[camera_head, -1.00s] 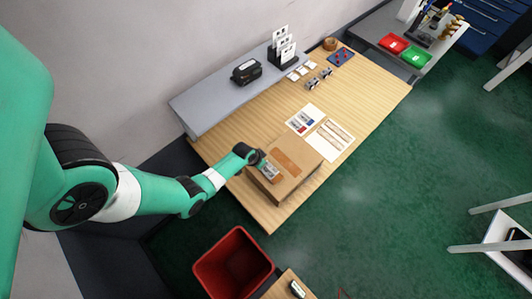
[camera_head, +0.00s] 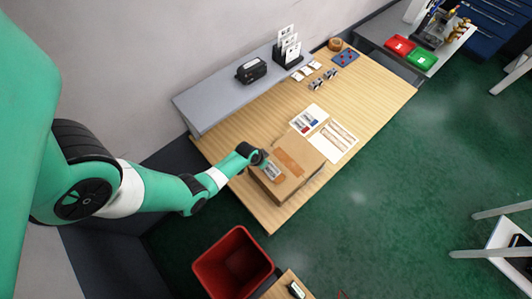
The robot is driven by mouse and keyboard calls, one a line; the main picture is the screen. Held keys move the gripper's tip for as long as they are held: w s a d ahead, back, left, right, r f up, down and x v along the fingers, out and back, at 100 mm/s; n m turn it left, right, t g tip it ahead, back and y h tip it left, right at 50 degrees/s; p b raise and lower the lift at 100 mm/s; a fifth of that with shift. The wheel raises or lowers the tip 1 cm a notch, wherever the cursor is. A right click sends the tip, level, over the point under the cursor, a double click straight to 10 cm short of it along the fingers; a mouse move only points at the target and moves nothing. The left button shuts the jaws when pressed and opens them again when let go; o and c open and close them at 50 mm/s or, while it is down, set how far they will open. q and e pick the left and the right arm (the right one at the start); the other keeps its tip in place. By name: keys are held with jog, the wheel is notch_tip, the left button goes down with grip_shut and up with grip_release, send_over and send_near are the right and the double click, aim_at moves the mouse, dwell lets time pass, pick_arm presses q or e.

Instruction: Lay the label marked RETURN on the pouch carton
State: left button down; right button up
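A brown cardboard carton (camera_head: 299,167) with an orange-brown tape strip across its top sits near the front left end of the wooden table. My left gripper (camera_head: 267,165) is at the carton's left part, just over or on its top. A small pale label-like piece (camera_head: 273,172) shows at the fingertips, over the carton top. Its marking is too small to read, and I cannot tell whether the fingers grip it. White cards stand in a black holder (camera_head: 290,52) on the grey shelf; their print is not readable. My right gripper is not in view.
The wooden table (camera_head: 375,90) also bears a white sheet with coloured items (camera_head: 309,119), a sheet with strips (camera_head: 334,141), small metal parts (camera_head: 323,79) and a blue tray (camera_head: 345,58). A black device (camera_head: 251,71) sits on the grey shelf. A red bin (camera_head: 233,264) stands below the table.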

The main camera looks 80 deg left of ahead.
pick_arm(q)
jog(key=shift+f+b, duration=0.45)
jog(key=shift+f, duration=0.1)
dwell(1.1)
jog(key=c, duration=1)
grip_release()
jog(key=shift+r, duration=0.1)
jog(key=p+v, duration=0.5)
jog(key=v, duration=0.2)
jog(key=shift+r+p, duration=0.1)
jog(key=shift+p, duration=0.2)
